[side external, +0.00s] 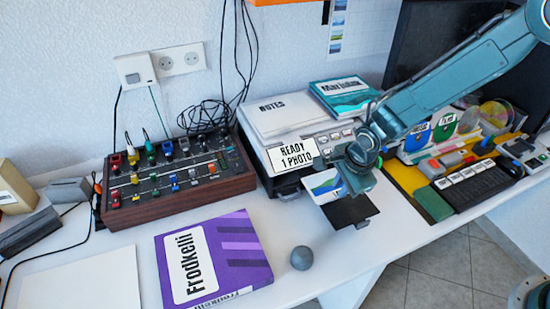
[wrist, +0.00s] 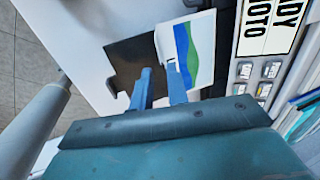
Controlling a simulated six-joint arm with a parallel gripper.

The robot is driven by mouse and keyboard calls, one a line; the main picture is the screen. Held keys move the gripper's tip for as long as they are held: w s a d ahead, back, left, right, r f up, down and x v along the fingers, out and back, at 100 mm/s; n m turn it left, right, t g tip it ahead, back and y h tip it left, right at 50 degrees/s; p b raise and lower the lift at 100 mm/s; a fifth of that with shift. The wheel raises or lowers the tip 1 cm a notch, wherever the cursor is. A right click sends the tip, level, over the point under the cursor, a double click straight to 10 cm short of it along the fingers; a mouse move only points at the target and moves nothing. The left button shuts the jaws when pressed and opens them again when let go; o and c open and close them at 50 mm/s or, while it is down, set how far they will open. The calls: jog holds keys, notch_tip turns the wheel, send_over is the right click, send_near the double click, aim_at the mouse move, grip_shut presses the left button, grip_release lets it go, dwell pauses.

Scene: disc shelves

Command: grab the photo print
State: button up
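The photo print (side external: 324,187) is a white-edged sheet with a blue and green landscape. It lies at the printer's front, partly over the dark output tray (side external: 352,212). In the wrist view the print (wrist: 198,50) is on the right and the tray (wrist: 130,52) is on the left. My gripper (wrist: 158,75) points down over them with its two blue fingers apart. The right finger overlaps the print's left edge in the picture, and the left finger is over the dark tray. I cannot tell whether the fingers touch the print. In the side view my gripper (side external: 352,188) hides part of it.
The printer (side external: 300,135) stands behind, with a "READY 1 PHOTO" sign (side external: 293,155) and notes on top. A mixer (side external: 175,175) is left; a yellow mat (side external: 405,178) with a keyboard is right.

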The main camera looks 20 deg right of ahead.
aim_at(335, 198)
jog(key=shift+f, duration=0.15)
jog(key=shift+x, duration=2.55)
jog(key=shift+d, duration=0.1)
grip_shut()
